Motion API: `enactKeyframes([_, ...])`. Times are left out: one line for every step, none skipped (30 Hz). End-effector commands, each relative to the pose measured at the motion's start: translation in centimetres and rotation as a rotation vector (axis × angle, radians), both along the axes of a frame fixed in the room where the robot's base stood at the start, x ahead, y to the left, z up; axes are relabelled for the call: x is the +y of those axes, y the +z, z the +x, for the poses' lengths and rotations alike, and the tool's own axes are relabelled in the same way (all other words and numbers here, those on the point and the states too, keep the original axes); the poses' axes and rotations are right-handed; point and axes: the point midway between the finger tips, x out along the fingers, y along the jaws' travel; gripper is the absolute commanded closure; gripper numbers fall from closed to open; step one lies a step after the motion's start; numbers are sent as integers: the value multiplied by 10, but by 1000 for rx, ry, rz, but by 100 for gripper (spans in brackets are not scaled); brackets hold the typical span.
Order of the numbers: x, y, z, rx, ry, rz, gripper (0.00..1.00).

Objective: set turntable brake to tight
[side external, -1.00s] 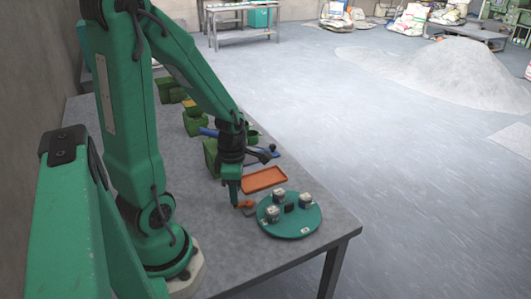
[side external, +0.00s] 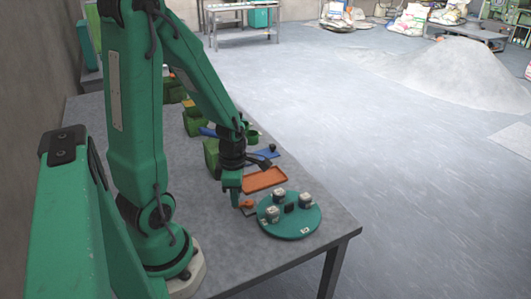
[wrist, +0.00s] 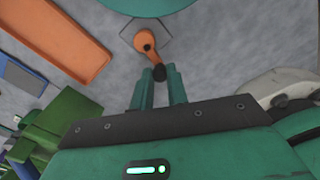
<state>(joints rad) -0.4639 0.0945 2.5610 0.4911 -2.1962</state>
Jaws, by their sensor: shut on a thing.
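The teal round turntable (side external: 291,231) sits near the table's front corner and carries several small pale blocks. Its edge also shows at the top of the wrist view (wrist: 150,5). The orange brake lever (wrist: 146,42) is on a grey plate beside the turntable. Its dark knob (wrist: 159,73) points toward my gripper. My gripper (wrist: 160,75) is shut on the knob, with one teal finger on each side of it. In the side view my gripper (side external: 236,203) hides the knob, and only part of the orange lever (side external: 247,204) shows.
An orange tray (side external: 265,180) lies just behind the turntable. Green bins (side external: 211,154) and blue items (side external: 262,157) stand further back along the table. The table's right edge (side external: 345,232) is close to the turntable.

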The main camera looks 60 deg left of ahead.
Motion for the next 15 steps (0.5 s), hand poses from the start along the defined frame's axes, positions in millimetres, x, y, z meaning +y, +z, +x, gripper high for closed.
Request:
enactKeyframes([0, 0, 1, -3, -1, 1, 100])
enactKeyframes([1, 0, 1, -3, -2, 2, 100])
enactKeyframes([1, 0, 1, -3, -4, 2, 100])
enactKeyframes([1, 0, 1, -3, -7, 2, 100])
enactKeyframes([1, 0, 1, -3, -10, 2, 100])
enactKeyframes([1, 0, 1, -3, -16, 2, 100])
enactKeyframes([1, 0, 1, -4, -21, 3, 100])
enactKeyframes([2, 0, 1, -5, -29, 2, 100])
enactKeyframes([2, 0, 1, -5, -40, 2, 100])
enactKeyframes([2, 0, 1, -5, -49, 2, 100])
enactKeyframes([3, 0, 1, -5, -60, 3, 100])
enactKeyframes([3, 0, 1, -5, -76, 3, 100])
enactKeyframes([4, 0, 1, -5, -91, 3, 100])
enactKeyframes([4, 0, 1, -6, -106, 2, 100])
enactKeyframes([5, 0, 1, -7, -129, 3, 100])
